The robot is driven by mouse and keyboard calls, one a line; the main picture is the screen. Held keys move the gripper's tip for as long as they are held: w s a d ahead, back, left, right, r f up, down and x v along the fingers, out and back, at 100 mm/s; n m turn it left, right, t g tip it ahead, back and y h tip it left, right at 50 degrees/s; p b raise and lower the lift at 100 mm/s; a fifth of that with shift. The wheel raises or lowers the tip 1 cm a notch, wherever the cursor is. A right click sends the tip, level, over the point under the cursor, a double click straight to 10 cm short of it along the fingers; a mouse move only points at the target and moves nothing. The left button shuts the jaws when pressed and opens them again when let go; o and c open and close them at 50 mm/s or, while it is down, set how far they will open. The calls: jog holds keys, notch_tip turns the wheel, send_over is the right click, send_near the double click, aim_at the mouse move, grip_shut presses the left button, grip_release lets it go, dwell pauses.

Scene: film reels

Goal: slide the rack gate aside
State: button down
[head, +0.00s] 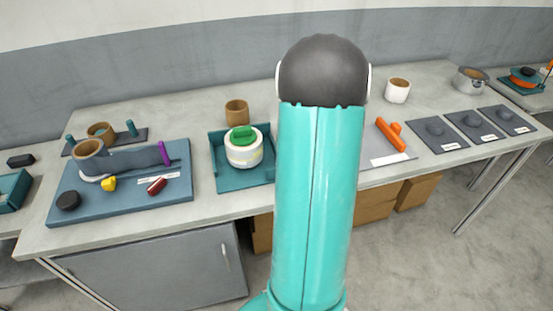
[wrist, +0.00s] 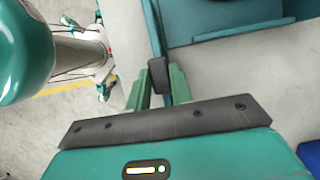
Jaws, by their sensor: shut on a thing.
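In the wrist view my gripper (wrist: 161,85) has its two green fingers closed on a small dark block (wrist: 158,72) beside the wall of a teal tray (wrist: 240,34). I cannot tell for sure whether this block belongs to the rack gate. In the head view my teal arm stands across the middle of the picture and hides my gripper and the part of the bench behind it. No rack gate can be made out clearly there.
A blue-grey board (head: 128,205) with a tan ring, purple bar and small parts lies at left. An orange handle (head: 391,135) lies on a grey plate right of my arm, near several dark pads (head: 437,133). The bench (head: 200,206) has bare strips along its front.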

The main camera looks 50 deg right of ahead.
jog(key=shift+s+d, duration=0.65)
jog(key=shift+d, duration=0.3)
jog(key=shift+s+d, duration=0.65)
jog(key=shift+d, duration=0.3)
jog(key=c, duration=1.2)
grip_release()
jog(key=shift+s+d, duration=0.1)
jog(key=shift+c, duration=0.2)
jog(key=v, duration=1.3)
jog(key=shift+r, duration=0.4)
